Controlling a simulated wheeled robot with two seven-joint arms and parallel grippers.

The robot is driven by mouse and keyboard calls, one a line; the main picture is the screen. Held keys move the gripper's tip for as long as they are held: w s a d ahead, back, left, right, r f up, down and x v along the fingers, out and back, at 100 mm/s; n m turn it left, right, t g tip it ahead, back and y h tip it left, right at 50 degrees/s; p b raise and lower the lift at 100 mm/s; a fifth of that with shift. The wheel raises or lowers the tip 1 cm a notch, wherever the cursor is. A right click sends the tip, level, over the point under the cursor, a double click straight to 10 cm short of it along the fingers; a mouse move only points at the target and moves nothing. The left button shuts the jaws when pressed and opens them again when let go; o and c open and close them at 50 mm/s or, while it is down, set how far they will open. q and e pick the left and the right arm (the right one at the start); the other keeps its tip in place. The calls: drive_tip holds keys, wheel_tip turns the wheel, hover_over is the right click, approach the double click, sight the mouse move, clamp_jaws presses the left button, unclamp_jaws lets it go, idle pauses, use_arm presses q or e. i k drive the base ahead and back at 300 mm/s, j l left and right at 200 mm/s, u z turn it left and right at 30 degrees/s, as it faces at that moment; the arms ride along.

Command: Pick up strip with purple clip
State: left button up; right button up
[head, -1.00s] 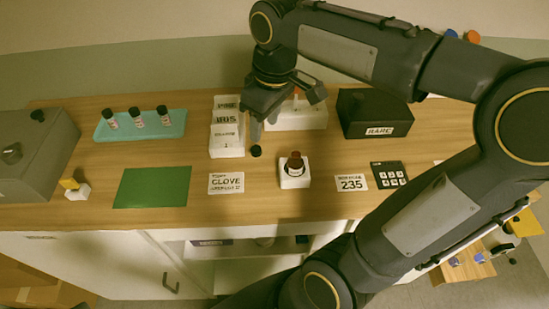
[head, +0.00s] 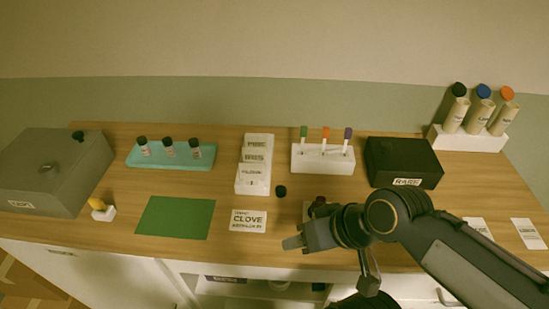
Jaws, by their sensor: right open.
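The strip with the purple clip (head: 347,137) stands upright at the right end of a white holder (head: 322,160). A strip with an orange clip (head: 325,136) stands in the middle, and one with a green clip (head: 304,135) at the left end. All three are in full view and apart from my gripper. My right gripper (head: 294,242) is over the front part of the table, in front of and below the holder in the picture. It is open, and no object shows in it. My left gripper is out of view.
An amber bottle (head: 318,204) is partly hidden behind my right gripper. A loose black cap (head: 281,191) lies left of it. A white stepped rack (head: 254,178) stands left of the holder, a black box (head: 404,160) right of it. A green mat (head: 176,218) lies left.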

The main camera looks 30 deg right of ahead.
sight(348, 133)
drive_tip(key=z, duration=1.55)
drive_tip(key=k, duration=0.05)
